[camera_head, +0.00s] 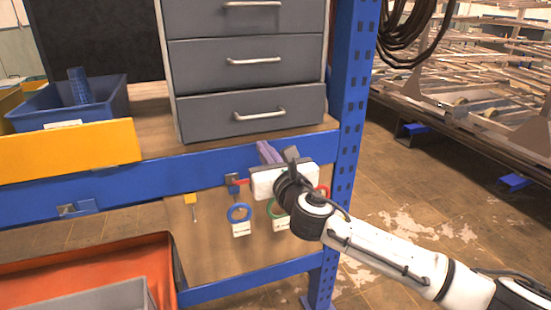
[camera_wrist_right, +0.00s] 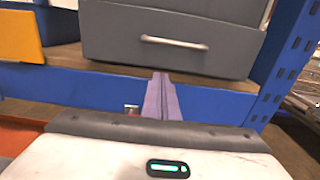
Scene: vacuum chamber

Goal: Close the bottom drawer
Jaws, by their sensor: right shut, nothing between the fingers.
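The bottom drawer (camera_head: 215,119) is the lowest of several grey drawers in a cabinet on the workbench. It has a pale bar handle (camera_head: 259,115) and its front stands out past the drawers above. It also fills the top of the right wrist view (camera_wrist_right: 120,38). My right gripper (camera_head: 264,147) is below the drawer front, in front of the blue bench beam. Its purple fingers are shut and empty, pointing toward the drawer in the right wrist view (camera_wrist_right: 160,80). They look apart from the drawer. My left gripper is not in view.
The blue bench beam (camera_head: 180,168) runs under the drawer, and a blue upright post (camera_head: 349,100) stands right of the cabinet. A blue bin (camera_head: 105,105) and a yellow bin (camera_head: 70,148) sit left. Tape rolls (camera_head: 239,212) hang below the beam.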

